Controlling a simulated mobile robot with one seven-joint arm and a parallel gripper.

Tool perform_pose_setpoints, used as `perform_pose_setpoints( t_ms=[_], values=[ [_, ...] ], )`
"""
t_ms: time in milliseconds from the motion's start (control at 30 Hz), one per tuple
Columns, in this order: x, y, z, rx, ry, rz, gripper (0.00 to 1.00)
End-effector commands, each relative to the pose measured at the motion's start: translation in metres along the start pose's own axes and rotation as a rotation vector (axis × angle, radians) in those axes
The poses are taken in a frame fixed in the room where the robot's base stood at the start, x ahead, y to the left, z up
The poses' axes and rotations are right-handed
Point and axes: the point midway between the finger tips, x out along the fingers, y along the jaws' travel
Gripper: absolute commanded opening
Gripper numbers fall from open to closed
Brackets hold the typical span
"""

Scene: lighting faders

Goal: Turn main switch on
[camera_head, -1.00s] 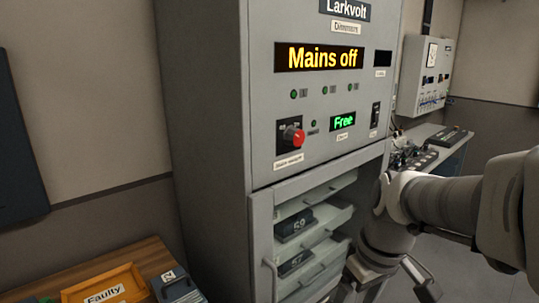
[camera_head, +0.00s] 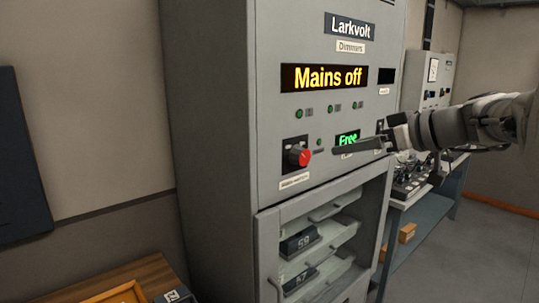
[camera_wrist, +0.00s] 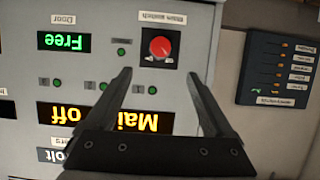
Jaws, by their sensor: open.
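The main switch (camera_head: 298,155) is a red rotary knob on a dark plate, low on the left of the grey dimmer cabinet's front panel. Its label sits below it. The display (camera_head: 323,78) above reads "Mains off". In the wrist view the panel is upside down, and the red knob (camera_wrist: 160,47) lies beyond my fingertips, roughly between their lines. My gripper (camera_wrist: 160,75) is open and empty, with the fingers spread wide. In the head view my gripper (camera_head: 362,145) is in front of the panel, right of the knob and apart from it, partly covering the green "Free" display.
A glass-fronted compartment (camera_head: 262,235) with numbered modules on shelves is below the panel. A dark board with orange indicators (camera_wrist: 285,70) hangs beside the cabinet. A wooden table (camera_head: 135,275) is at lower left. A bench (camera_head: 440,200) with equipment stands at right.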

Motion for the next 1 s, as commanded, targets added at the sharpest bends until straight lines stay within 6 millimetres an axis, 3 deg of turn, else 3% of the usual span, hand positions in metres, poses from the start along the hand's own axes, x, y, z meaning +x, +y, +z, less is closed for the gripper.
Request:
perform_pose_setpoints(
  t_ms=[400, 600, 800, 1000],
  values=[
    [0.093, -0.001, 0.000, 0.002, -0.004, -0.006, 0.87],
    [0.126, -0.001, 0.000, 0.002, -0.003, -0.004, 0.87],
    [0.142, -0.001, 0.000, 0.001, -0.002, -0.002, 0.87],
    [0.144, -0.001, 0.001, 0.001, -0.002, -0.001, 0.87]
  ],
)
